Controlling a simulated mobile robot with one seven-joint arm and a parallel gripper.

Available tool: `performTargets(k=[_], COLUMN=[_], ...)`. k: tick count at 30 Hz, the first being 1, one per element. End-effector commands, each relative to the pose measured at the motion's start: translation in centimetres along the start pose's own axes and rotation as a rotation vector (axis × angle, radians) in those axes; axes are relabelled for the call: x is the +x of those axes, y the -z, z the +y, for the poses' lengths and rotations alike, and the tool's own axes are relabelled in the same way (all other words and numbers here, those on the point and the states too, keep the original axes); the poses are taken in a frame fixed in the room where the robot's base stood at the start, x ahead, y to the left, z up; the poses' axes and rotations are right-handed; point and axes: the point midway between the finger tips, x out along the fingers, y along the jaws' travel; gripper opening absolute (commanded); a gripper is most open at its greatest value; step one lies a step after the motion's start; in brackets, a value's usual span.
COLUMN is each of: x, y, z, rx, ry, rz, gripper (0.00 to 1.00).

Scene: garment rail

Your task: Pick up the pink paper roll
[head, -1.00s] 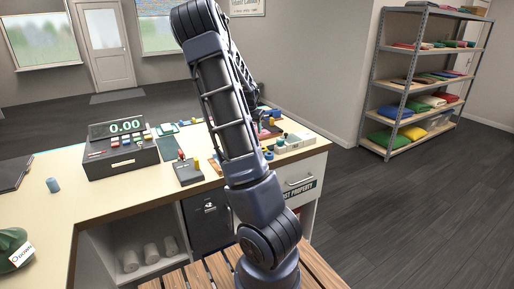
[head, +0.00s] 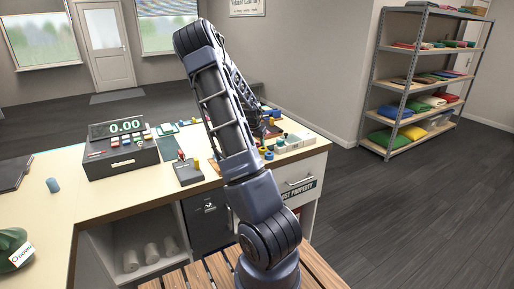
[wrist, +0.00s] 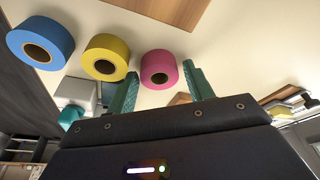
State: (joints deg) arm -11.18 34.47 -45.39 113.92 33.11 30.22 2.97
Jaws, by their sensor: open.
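The pink paper roll (wrist: 160,66) stands on the cream counter in the wrist view, its dark core hole facing the camera. My gripper (wrist: 165,80) shows two green fingers spread apart, with nothing held between them. The pink roll is just beyond the fingertips, nearer the left finger; I cannot tell whether they touch. In the head view my arm covers the area around the gripper, and I cannot make out the pink roll there.
A yellow roll (wrist: 105,48) and a blue roll (wrist: 40,32) stand in a row left of the pink one. A wooden board (wrist: 170,8) lies beyond. In the head view, a cash register (head: 122,148) and card terminal (head: 186,172) stand on the counter (head: 110,205).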

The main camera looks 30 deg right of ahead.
Motion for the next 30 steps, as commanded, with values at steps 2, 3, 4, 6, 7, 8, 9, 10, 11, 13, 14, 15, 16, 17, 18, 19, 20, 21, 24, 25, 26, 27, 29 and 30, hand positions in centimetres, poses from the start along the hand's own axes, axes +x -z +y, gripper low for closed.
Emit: performTargets(k=[2,3,4,6,7,8,9,10,11,13,14,15,16,17,18,19,20,21,24,25,26,27,29,30], x=[0.3,0.4,0.4,0.4,0.4,0.4,0.4,0.4,0.4,0.4,0.4,0.4,0.4,0.4,0.4,0.4,0.4,0.3,0.1,-0.1,-0.4,-0.8,-1.7,-2.4], y=[0.0,0.0,0.0,0.0,0.0,0.0,0.0,0.0,0.0,0.0,0.0,0.0,0.0,0.0,0.0,0.0,0.0,0.0,0.1,0.2,0.2,0.4,0.6,0.8], z=[0.1,0.1,0.0,0.0,0.0,0.0,0.0,0.0,0.0,0.0,0.0,0.0,0.0,0.0,0.0,0.0,0.0,0.0,0.0,0.0,0.0,0.0,0.0,0.0], rx=[0.002,0.002,0.002,0.001,0.001,0.001,0.001,0.001,0.001,0.001,0.001,0.001,0.001,0.001,0.001,0.001,0.001,0.001,0.001,0.0,0.0,-0.001,0.001,0.0], ry=[0.0,0.0,0.0,0.001,0.001,0.001,0.0,0.0,0.0,0.0,0.0,0.0,0.0,0.0,0.0,0.0,0.0,0.0,0.001,0.001,0.002,0.002,0.003,0.003], rz=[0.0,0.0,0.0,0.0,0.0,0.0,0.0,0.0,0.0,0.0,0.0,0.0,0.0,0.0,0.0,0.0,0.0,0.0,0.001,0.001,0.001,0.001,0.002,0.003], gripper=[0.52,0.52,0.52,0.52,0.52,0.52,0.5,0.44,0.38,0.24,0.19,0.18,0.18,0.18,0.18,0.18,0.18,0.18,0.18,0.18,0.18,0.18,0.18,0.18])
